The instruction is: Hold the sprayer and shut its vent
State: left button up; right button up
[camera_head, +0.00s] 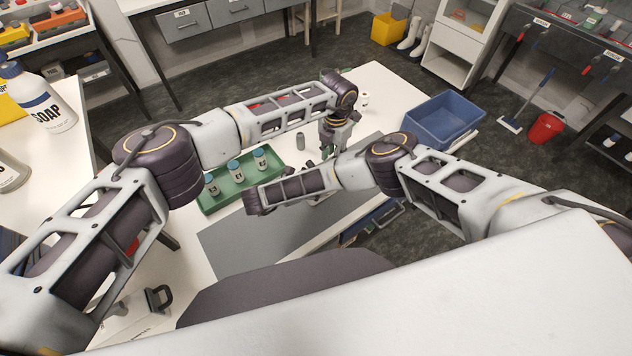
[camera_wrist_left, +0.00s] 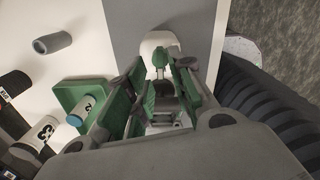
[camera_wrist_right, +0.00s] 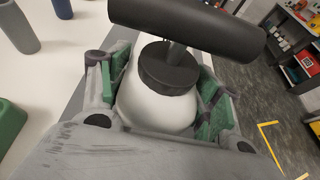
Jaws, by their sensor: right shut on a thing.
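The sprayer (camera_wrist_right: 155,108) has a rounded white body, a dark collar and a black crosswise handle in the right wrist view. My right gripper (camera_wrist_right: 155,88) is shut around its white body, green pads on both sides. In the head view my arms hide most of the sprayer and my right gripper. My left gripper (camera_head: 330,146) points down at the far side of the grey mat, close to my right wrist. In the left wrist view its green-padded fingers (camera_wrist_left: 158,70) are apart, with white and green parts showing between and beyond them. I cannot make out the vent.
A green tray (camera_head: 212,205) with three blue-capped vials stands left of the grippers. A small grey cylinder (camera_head: 300,142) stands behind it. The grey mat (camera_head: 235,245) is clear at its near left. A blue bin (camera_head: 445,118) stands at the right.

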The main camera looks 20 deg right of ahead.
pick_arm(q)
jog(key=shift+m, duration=1.5)
jog(key=shift+f, duration=2.5)
jog(key=c, duration=0.5)
jog(key=shift+o, duration=0.2)
